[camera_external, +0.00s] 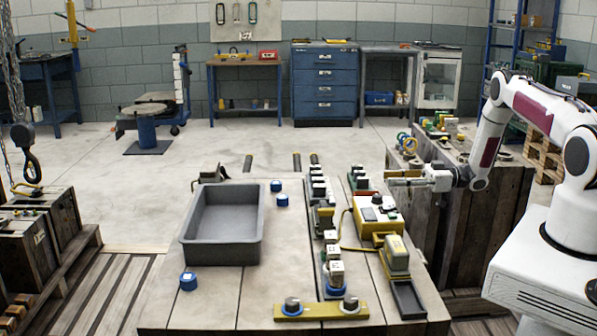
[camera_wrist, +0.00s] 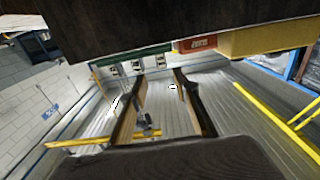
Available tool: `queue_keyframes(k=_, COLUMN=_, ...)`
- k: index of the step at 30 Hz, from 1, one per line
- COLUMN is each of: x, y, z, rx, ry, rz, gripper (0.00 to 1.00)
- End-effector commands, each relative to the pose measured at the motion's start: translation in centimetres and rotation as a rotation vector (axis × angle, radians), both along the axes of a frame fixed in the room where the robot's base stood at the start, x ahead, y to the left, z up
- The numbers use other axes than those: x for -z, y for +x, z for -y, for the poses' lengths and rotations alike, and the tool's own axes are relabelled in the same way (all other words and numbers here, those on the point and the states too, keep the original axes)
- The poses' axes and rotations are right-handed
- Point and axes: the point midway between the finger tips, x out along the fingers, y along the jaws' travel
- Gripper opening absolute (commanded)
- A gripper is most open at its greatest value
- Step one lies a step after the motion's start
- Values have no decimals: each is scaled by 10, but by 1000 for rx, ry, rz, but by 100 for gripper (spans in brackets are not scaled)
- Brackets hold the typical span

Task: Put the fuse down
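My gripper (camera_external: 389,178) is stretched out to the left above the back right part of the wooden table, near the yellow control box. Its two fingers also show in the wrist view (camera_wrist: 163,100), apart, with no thing visible between them. No fuse shows in its grip. A row of small white-topped blocks (camera_external: 319,182) stands on the table to the left of the gripper, with another white block (camera_external: 335,272) nearer the front. I cannot tell which thing, if any, is the fuse.
A grey open tray (camera_external: 258,243) stands on the table's left half. A yellow control box (camera_external: 378,220) and a dark shallow tray (camera_external: 408,300) are at the right. Blue round parts (camera_external: 188,281) lie about. A yellow bar (camera_external: 322,312) lies at the front.

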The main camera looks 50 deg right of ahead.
Motion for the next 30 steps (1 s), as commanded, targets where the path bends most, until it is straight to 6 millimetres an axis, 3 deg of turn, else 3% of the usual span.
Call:
queue_keyframes(k=20, x=-2, y=1, z=1, rx=3, ry=-6, rz=-1, gripper=30)
queue_keyframes(k=26, x=-14, y=18, z=4, rx=34, ry=-58, rz=-6, gripper=30)
queue_keyframes(k=30, x=-32, y=40, z=8, rx=81, ry=-126, rz=-14, gripper=30)
